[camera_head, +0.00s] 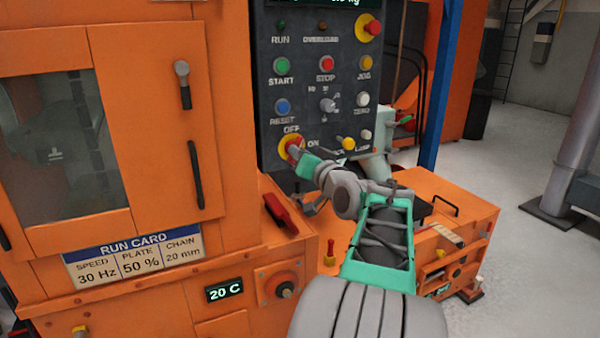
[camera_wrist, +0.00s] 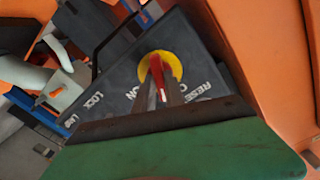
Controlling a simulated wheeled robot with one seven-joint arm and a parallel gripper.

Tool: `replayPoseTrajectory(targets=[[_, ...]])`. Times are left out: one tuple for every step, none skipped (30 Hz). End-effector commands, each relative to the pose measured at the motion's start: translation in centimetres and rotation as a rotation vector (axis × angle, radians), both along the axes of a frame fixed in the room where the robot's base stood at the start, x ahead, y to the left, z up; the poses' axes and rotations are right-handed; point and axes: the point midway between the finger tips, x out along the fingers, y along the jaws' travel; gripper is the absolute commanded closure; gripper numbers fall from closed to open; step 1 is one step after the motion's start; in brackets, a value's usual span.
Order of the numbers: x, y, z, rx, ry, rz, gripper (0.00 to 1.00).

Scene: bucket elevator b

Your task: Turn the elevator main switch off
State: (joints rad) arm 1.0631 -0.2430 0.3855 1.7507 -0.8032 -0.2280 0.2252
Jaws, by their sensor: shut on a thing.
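The elevator main switch is a yellow disc with a red handle (camera_head: 290,146) at the lower left of the dark control panel, with OFF printed above it and ON to its right. My gripper (camera_head: 299,154) reaches it from the lower right and covers much of it in the head view. In the wrist view, the yellow disc (camera_wrist: 170,62) lies ahead and its red handle (camera_wrist: 159,75) sits between my two dark fingertips, which are shut on it. Which mark the handle points at is hard to tell, as the fingers hide part of it.
The panel (camera_head: 262,100) carries several buttons, including a blue RESET button (camera_head: 283,106) above the switch and a yellow knob (camera_head: 348,143) to its right. An orange cabinet with a door handle (camera_head: 195,160) stands left. A red-handled lever (camera_head: 280,212) juts out below the panel.

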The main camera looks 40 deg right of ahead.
Motion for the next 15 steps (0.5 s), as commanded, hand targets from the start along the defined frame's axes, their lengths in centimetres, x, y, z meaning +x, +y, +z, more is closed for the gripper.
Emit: replayPoseTrajectory(targets=[[0.01, 0.02, -0.89, -0.044, 0.011, 0.000, 1.00], [0.02, 0.02, -0.89, -0.069, 0.019, 0.000, 1.00], [0.02, 0.03, -0.89, -0.103, 0.029, 0.000, 1.00], [0.02, 0.03, -0.87, -0.129, 0.037, 0.001, 1.00], [0.03, 0.04, -0.85, -0.153, 0.044, 0.001, 1.00], [0.03, 0.03, -0.81, -0.184, 0.054, 0.001, 1.00], [0.03, 0.04, -0.78, -0.206, 0.060, 0.001, 1.00], [0.03, 0.04, -0.73, -0.229, 0.067, 0.001, 1.00], [0.03, 0.04, -0.69, -0.257, 0.075, 0.001, 1.00], [0.03, 0.04, -0.66, -0.276, 0.081, 0.001, 1.00], [0.03, 0.04, -0.62, -0.295, 0.086, 0.001, 1.00], [0.03, 0.04, -0.57, -0.318, 0.094, 0.001, 1.00], [0.03, 0.03, -0.56, -0.334, 0.099, 0.001, 1.00], [0.03, 0.03, -0.54, -0.349, 0.103, 0.001, 1.00], [0.04, 0.02, -0.51, -0.366, 0.108, 0.001, 1.00]])
